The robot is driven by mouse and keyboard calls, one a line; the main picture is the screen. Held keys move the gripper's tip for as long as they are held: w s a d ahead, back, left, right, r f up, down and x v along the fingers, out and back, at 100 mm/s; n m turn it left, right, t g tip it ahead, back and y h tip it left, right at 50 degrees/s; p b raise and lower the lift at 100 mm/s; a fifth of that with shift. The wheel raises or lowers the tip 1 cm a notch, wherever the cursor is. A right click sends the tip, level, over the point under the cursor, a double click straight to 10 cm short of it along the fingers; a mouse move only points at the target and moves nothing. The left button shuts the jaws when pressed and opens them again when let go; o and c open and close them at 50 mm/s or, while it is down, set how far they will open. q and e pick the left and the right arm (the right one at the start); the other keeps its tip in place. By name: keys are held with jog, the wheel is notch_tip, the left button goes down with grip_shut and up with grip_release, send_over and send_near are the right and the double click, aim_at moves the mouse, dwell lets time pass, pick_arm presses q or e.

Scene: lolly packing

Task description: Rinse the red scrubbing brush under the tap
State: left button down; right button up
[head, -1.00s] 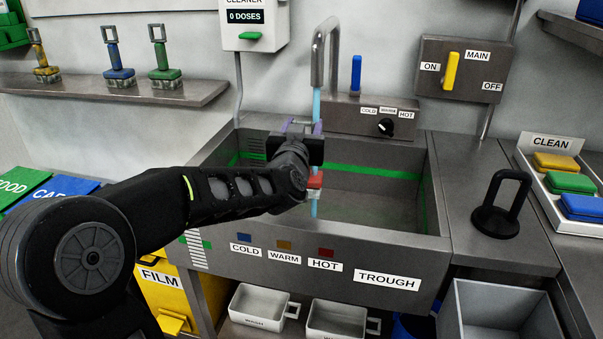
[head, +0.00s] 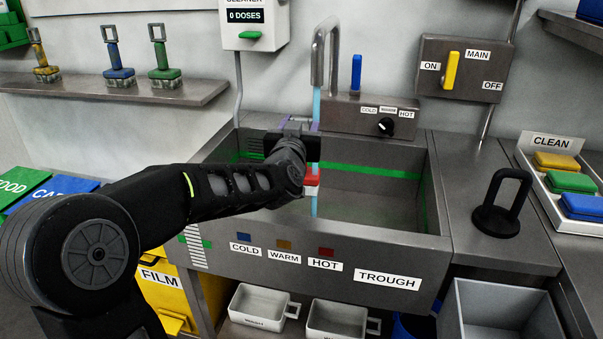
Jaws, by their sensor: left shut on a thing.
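The red scrubbing brush (head: 312,180) is held over the trough (head: 400,245) by my left gripper (head: 300,140), which is shut on it. My arm hides most of the brush; only part of its red body and pale lower part shows. The tap (head: 319,50) is running. A blue water stream (head: 316,105) falls from it beside the gripper and shows again below the brush, so the brush appears to be in or right by the stream. My right gripper is not in view.
A tap box (head: 345,118) with a blue lever (head: 356,72) and a black temperature knob (head: 386,126) stands behind the trough. The main switch has a yellow lever (head: 452,70). A black stand (head: 500,205) and the clean tray (head: 548,145) are at right.

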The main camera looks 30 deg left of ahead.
pick_arm(q)
jog(key=shift+d, duration=0.1)
jog(key=shift+s+d, duration=0.3)
jog(key=shift+d, duration=0.15)
dwell(0.5)
jog(key=s+a+b, duration=0.4)
jog(key=s, duration=0.3)
dwell(0.5)
dwell(1.4)
jog(key=s+a+r, duration=0.2)
jog(key=s+r, duration=0.2)
jog(key=shift+s+a, duration=0.15)
jog(key=shift+a, duration=0.05)
dwell(0.3)
